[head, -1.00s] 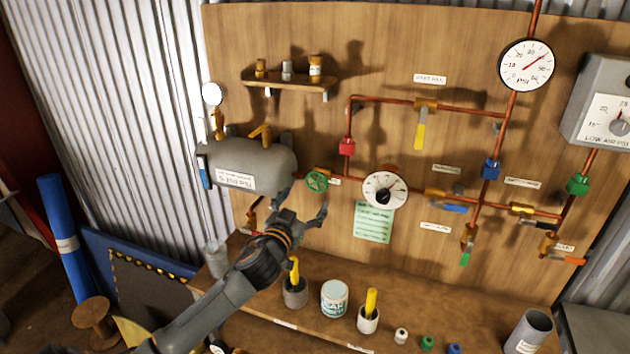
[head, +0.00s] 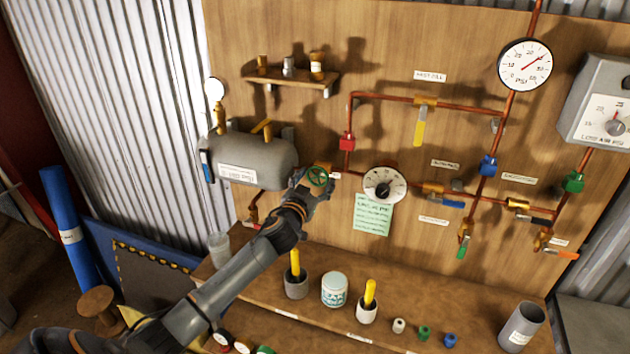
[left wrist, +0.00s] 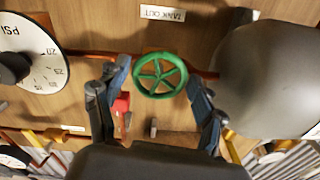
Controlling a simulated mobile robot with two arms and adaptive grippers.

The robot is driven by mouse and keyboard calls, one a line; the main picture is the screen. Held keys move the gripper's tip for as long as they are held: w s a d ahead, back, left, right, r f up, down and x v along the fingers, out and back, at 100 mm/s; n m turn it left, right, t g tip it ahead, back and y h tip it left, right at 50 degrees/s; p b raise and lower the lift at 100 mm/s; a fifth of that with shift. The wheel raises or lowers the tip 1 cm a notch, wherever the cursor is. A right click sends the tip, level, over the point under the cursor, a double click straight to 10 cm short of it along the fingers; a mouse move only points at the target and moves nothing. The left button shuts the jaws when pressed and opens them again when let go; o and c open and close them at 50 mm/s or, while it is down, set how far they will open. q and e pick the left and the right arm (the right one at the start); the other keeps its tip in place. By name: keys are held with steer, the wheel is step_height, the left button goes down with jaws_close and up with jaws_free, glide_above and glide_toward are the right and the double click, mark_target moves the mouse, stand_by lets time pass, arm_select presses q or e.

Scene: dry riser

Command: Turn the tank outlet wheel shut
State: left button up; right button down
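The tank outlet wheel (head: 317,177) is a small green handwheel on the copper pipe just right of the grey tank (head: 262,160). In the left wrist view the green wheel (left wrist: 160,75) shows with its spokes, near a label (left wrist: 162,14) reading "TANK OUT". My left gripper (head: 314,184) is at the wheel. In the left wrist view its two fingers (left wrist: 158,82) stand open on either side of the wheel, with visible gaps to its rim. How deep the fingers reach around it I cannot tell. My right gripper is not in view.
A round dial (head: 384,185) sits close right of the wheel, with a green note (head: 373,214) below it. A red fitting (head: 346,141) is on the pipe above. The bench (head: 405,312) below holds cups, a can and small caps.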

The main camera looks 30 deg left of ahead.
arm_select(q)
steer(key=c, duration=0.6)
steer(key=shift+o, duration=0.2)
steer(key=shift+m, duration=0.3)
